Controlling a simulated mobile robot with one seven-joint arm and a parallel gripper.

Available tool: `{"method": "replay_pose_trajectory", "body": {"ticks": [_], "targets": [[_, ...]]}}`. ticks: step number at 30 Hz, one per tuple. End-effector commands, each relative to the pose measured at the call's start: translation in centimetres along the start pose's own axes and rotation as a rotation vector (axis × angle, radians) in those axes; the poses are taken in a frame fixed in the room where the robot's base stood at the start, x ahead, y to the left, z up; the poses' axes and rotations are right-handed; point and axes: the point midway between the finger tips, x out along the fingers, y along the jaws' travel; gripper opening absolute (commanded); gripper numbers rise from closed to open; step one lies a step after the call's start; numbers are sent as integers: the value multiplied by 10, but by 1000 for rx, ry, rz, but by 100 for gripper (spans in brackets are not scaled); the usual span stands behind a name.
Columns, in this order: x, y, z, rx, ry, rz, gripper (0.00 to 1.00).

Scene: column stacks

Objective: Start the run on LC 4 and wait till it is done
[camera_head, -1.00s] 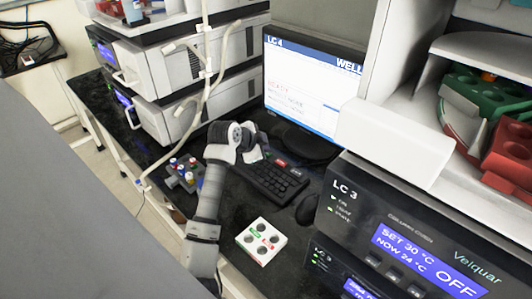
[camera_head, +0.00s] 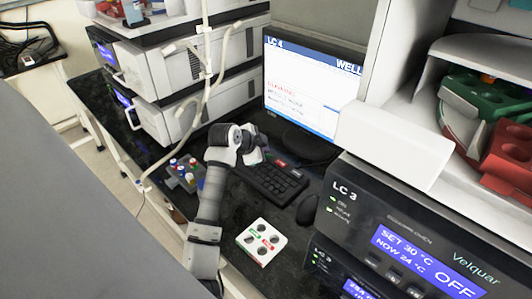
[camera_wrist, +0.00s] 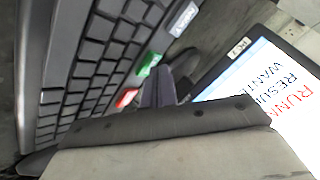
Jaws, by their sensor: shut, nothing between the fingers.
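The LC 4 monitor (camera_head: 312,85) stands behind the keyboard (camera_head: 275,183), its header reading LC 4. Part of its screen (camera_wrist: 285,85) shows in the wrist view, with red text beginning "RUNN" and more text cut off. The keyboard (camera_wrist: 85,75) has a green key (camera_wrist: 150,63) and a red key (camera_wrist: 126,97) near its edge. My gripper (camera_head: 257,156) is over the keyboard's far left part. In the wrist view, my gripper's fingers (camera_wrist: 159,82) are together and empty, beside the green and red keys. I cannot tell whether they touch a key.
The LC 3 oven (camera_head: 400,235) stands at right. Small coloured-cap vials (camera_head: 184,172) sit left of my arm. White instrument stacks (camera_head: 190,75) stand at back left.

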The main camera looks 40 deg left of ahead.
Motion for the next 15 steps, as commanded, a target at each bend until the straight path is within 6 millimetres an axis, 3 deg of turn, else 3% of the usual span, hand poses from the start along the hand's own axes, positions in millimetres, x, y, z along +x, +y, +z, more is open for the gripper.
{"method": "replay_pose_trajectory", "body": {"ticks": [15], "targets": [[-10,-7,-7,0,0,0,0]]}}
